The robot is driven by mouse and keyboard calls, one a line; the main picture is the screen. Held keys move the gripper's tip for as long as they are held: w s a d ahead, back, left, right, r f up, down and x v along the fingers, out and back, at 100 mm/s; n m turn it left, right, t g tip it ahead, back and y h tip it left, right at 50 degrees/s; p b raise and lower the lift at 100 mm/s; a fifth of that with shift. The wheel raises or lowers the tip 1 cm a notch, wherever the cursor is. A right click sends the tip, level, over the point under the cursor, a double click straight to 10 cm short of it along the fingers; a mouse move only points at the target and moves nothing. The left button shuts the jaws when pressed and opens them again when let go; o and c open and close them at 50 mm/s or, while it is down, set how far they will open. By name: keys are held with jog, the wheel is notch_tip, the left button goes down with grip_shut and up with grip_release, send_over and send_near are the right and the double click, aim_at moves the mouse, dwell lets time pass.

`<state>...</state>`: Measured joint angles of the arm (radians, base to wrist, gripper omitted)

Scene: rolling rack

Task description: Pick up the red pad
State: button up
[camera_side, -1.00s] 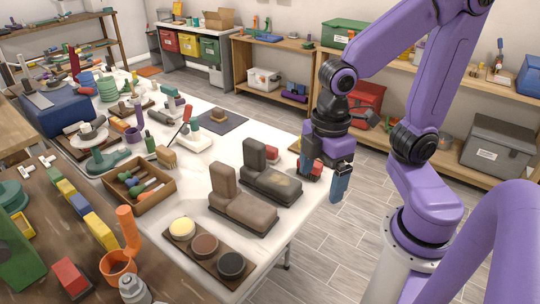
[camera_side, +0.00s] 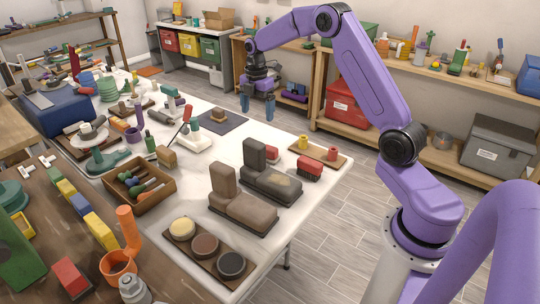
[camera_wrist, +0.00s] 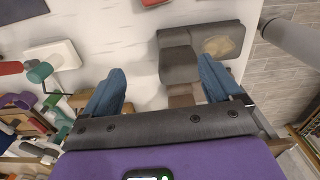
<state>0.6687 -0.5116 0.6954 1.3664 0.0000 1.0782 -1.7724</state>
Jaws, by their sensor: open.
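A small red pad (camera_side: 271,154) lies on the white table, partly hidden behind the upright part of a dark grey boot-like block (camera_side: 268,178). A red-topped brush-like piece (camera_side: 311,168) with a dark underside lies to its right. My gripper (camera_side: 257,106) is open and empty, with blue fingers pointing down, raised near the table's far edge. In the wrist view my gripper (camera_wrist: 160,66) has its fingers wide apart with nothing held. The dark block (camera_wrist: 180,62) shows beyond and between them. A red piece (camera_wrist: 152,3) is cut by the top edge; I cannot tell which one it is.
A brown boot-like block (camera_side: 243,207) stands in front of the dark one. A small board (camera_side: 331,157) with yellow and red pieces sits at the right edge. A dark mat (camera_side: 232,120) lies at the back. An open wooden box (camera_side: 138,205) stands left.

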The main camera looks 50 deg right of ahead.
jog(key=w+d+f, duration=0.1)
jog(key=d+f, duration=0.1)
jog(key=d, duration=0.4)
send_over(270, 147)
jog(key=shift+n, duration=0.3)
jog(key=f, duration=1.2)
jog(key=shift+w+a, duration=0.25)
jog(key=shift+a, duration=0.05)
jog(key=shift+s+d+f, duration=0.15)
jog(key=shift+f, duration=1.2)
jog(key=shift+s+d+f, duration=0.1)
jog(key=shift+s+f, duration=0.05)
jog(key=shift+f, duration=1.15)
jog(key=c, duration=1.1)
